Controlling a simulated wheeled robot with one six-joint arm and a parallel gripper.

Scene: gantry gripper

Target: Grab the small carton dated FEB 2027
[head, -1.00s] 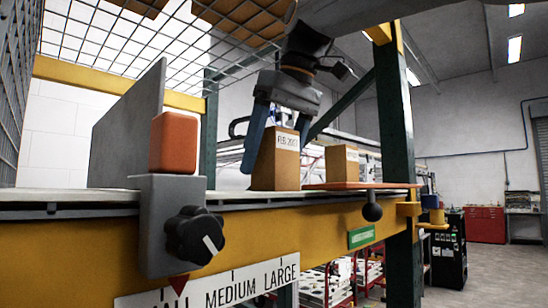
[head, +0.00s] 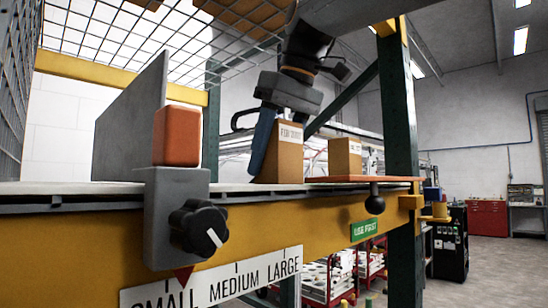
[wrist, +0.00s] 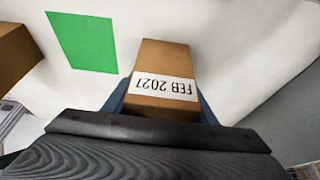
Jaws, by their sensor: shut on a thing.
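The small brown carton (head: 283,158) stands on the pale belt surface in the head view. Its white label reads FEB 2027 in the wrist view (wrist: 163,86), where the print is upside down. My gripper (head: 277,140) comes down from above, with blue fingers on either side of the carton. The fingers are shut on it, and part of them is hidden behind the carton. The carton looks upright and near the surface; I cannot tell whether it touches.
Another carton (head: 345,158) stands on an orange shelf (head: 365,180) to the right. A green patch (wrist: 84,42) lies beside the held carton. An orange block (head: 177,136) on a grey knob box (head: 178,222), a grey panel (head: 130,128) and wire mesh (head: 120,38) are at left.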

